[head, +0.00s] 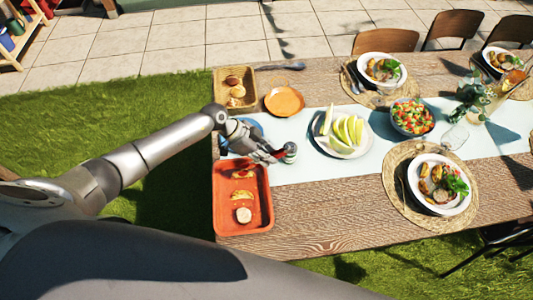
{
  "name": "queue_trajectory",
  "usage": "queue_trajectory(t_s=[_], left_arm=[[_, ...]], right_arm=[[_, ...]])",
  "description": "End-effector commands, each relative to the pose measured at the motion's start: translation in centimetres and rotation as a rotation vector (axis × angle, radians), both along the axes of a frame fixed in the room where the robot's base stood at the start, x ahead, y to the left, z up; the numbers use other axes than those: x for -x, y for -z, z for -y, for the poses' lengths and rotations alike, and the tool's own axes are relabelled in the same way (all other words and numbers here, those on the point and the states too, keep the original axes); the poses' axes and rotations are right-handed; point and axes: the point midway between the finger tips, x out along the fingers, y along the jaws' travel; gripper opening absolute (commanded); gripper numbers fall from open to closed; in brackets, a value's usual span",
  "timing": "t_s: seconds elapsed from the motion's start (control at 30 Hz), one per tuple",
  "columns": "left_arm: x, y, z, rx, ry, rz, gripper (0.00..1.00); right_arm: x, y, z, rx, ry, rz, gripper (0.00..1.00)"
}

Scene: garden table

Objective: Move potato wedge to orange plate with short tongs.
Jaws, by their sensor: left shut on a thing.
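The orange plate (284,101) lies empty on the table near its left end. In the orange-red tray (219,212) lie a red-and-yellow piece (243,174), a yellow piece (242,195) and a pale round piece (244,215); which of these, if any, is the potato wedge I cannot tell. My left gripper (278,154) is above the table, between the tray and the white plate of melon. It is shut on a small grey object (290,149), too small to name. A dark long utensil (283,67), perhaps the tongs, lies at the far edge. My right gripper is out of view.
A bread basket (218,88) stands left of the orange plate. A blue plate (254,125) is partly behind my left arm. The melon plate (320,142), a salad bowl (411,117) and plated meals stand to the right. Bare wood lies in front of the runner.

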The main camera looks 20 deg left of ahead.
Motion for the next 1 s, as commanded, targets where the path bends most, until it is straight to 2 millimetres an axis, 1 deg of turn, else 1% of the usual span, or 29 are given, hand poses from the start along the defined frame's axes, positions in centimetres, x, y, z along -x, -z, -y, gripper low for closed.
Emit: queue_trajectory(t_s=[0.03,0.27,0.37,0.6,0.73,0.83,1.0], left_arm=[[0.0,-1.3,0.0,0.001,0.0,0.0,0.0],[0.0,-4.0,0.1,0.002,0.001,0.002,0.0],[-0.1,-4.6,0.0,0.002,0.001,0.004,0.0],[-0.1,-7.5,0.0,0.001,0.002,0.004,0.0],[-0.1,-8.9,0.0,0.002,0.001,0.004,0.0],[-0.1,-9.4,0.0,0.001,0.0,0.002,0.0],[0.0,-9.5,0.0,0.001,-0.001,0.001,0.0]], right_arm=[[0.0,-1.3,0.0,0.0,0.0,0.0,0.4],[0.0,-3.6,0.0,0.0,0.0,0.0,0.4],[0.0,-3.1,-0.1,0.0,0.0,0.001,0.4],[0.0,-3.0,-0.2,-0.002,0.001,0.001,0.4],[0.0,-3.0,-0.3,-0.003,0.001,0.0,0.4],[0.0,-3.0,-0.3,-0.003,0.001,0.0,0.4],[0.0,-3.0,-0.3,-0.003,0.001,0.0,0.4]])
